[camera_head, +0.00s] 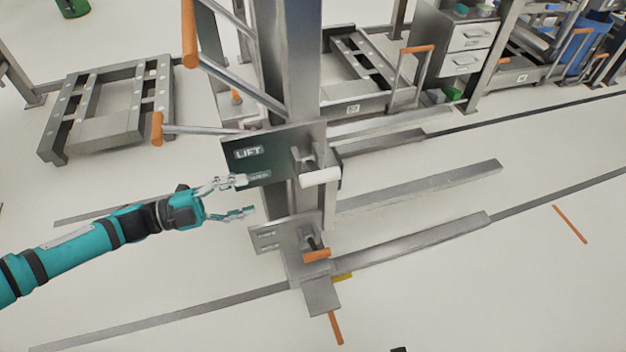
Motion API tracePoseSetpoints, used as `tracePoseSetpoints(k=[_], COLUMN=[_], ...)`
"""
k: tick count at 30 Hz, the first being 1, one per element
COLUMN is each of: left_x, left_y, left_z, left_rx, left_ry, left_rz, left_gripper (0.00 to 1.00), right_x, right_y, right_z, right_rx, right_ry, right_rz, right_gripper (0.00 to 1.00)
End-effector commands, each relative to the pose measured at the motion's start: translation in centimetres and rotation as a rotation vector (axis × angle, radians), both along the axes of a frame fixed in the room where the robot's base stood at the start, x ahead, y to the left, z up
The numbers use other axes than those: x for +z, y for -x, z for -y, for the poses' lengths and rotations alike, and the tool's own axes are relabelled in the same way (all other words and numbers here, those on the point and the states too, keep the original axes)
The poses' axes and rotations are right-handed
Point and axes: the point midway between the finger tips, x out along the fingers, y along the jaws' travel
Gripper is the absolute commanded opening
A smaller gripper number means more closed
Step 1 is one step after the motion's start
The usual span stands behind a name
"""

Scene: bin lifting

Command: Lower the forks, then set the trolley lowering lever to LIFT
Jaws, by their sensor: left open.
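The trolley's metal mast (290,60) stands in the middle of the view. A dark plate (232,146) on it is marked LIFT, with a second label below partly hidden by my finger. A lever with a white handle (320,177) sticks out beside this plate. A lower plate (265,238) has small labels and a lever with an orange handle (316,255). Two long forks, an upper one (420,185) and a lower one (410,242), reach to the right, low over the floor. My left gripper (249,195) is open and empty, left of the white handle, seemingly near the LIFT plate.
An orange-gripped handlebar (189,35) rises at the mast's upper left. A metal frame (85,130) stands at the left, another (350,100) behind the mast. A drawer cabinet (465,48) is at the upper right.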

Motion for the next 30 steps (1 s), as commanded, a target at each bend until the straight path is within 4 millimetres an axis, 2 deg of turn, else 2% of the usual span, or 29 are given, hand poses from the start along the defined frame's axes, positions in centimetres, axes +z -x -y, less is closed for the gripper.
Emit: tracePoseSetpoints(k=[5, 21, 25, 30], left_x=[0.3, 0.2, 0.2, 0.2], left_y=[-0.6, -4.2, -4.8, -5.2], left_z=[2.2, 13.1, 14.9, 16.1], left_rx=[-0.005, -0.001, -0.001, 0.001], left_ry=[0.004, 0.002, 0.001, 0.001], left_rz=[0.002, 0.002, -0.001, -0.001], left_gripper=[0.49, 0.49, 0.49, 0.49], right_x=[0.0, -0.3, -0.2, 0.0], right_y=[0.0, 0.2, 0.0, -0.1], right_z=[0.1, 0.1, 0.1, 0.1], right_rx=[0.0, 0.001, 0.001, 0.001], right_ry=[0.001, 0.001, 0.001, 0.001], right_rz=[0.0, 0.001, 0.002, -0.001], right_gripper=[0.4, 0.4, 0.4, 0.4])
